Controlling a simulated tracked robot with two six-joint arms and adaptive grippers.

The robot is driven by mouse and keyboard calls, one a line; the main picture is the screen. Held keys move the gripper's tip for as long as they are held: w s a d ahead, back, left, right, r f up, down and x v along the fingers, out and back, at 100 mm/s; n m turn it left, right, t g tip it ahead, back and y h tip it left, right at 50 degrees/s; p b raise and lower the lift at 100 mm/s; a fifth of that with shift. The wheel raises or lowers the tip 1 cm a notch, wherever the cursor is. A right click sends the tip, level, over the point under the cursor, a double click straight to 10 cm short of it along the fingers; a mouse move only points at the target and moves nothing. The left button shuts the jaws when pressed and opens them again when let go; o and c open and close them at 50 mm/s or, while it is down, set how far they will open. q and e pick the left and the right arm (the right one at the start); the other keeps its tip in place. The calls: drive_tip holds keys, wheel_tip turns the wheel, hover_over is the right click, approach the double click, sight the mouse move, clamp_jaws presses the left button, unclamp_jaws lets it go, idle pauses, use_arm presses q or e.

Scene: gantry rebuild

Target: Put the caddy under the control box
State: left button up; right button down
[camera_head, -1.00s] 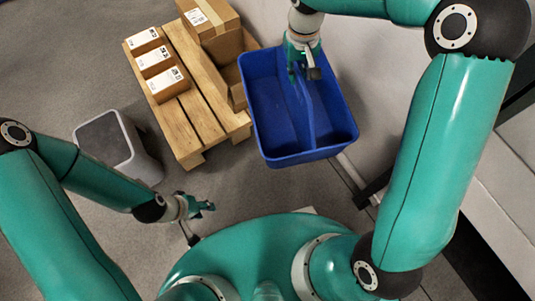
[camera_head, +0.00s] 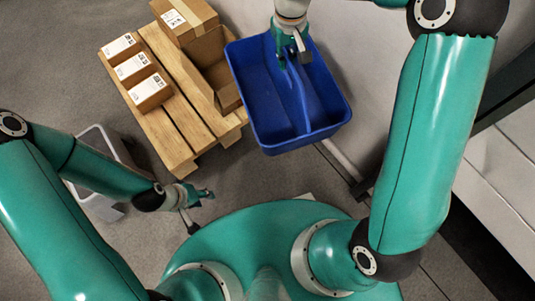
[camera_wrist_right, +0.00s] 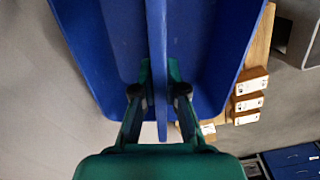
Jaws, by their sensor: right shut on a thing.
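The blue caddy (camera_head: 262,112) is an open two-part tub with a raised middle divider. In the head view it hangs right of the wooden pallet, near the pale wall. My right gripper (camera_head: 292,55) is at its far end, shut on the divider. In the right wrist view the gripper (camera_wrist_right: 160,98) has a finger on each side of the caddy's divider (camera_wrist_right: 157,50). My left gripper (camera_head: 200,205) is empty with its fingers apart, low over the floor left of my base. I cannot make out the control box in either view.
A wooden pallet (camera_head: 163,122) carries several small labelled cartons (camera_head: 133,68) and a larger cardboard box (camera_head: 185,18), close left of the caddy. A grey bin (camera_head: 92,190) stands behind my left arm. A pale pipe (camera_head: 340,160) lies by the wall. Floor between pallet and base is clear.

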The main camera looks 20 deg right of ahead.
sight(274, 128)
drive_tip(key=f+n, duration=0.3)
drive_tip(key=f, duration=0.1)
drive_tip(key=f+n, duration=0.4)
drive_tip(key=s+f+n, duration=0.1)
drive_tip(key=f+n, duration=0.2)
drive_tip(key=f, duration=0.2)
drive_tip(key=shift+a+f+b, duration=0.1)
drive_tip(key=shift+a+b, duration=0.25)
drive_tip(key=shift+a, duration=0.05)
drive_tip(key=s+a+f+n, duration=0.1)
drive_tip(key=f+n, duration=0.2)
drive_tip(key=s+a+f+n, duration=0.1)
drive_tip(key=s+f+n, duration=0.1)
drive_tip(key=f+n, duration=0.2)
drive_tip(key=s+a+f+n, duration=0.1)
drive_tip(key=f+n, duration=0.2)
drive_tip(key=n, duration=0.1)
drive_tip(key=shift+s+a+f+b, duration=0.25)
drive_tip(key=shift+f+b, duration=0.05)
drive_tip(key=shift+f, duration=0.1)
wheel_tip(274, 128, down, 20)
drive_tip(key=b, duration=0.7)
drive_tip(key=shift+n+b, duration=0.3)
drive_tip(key=shift+b, duration=0.05)
drive_tip(key=shift+s+f, duration=0.1)
drive_tip(key=c, duration=1.2)
unclamp_jaws()
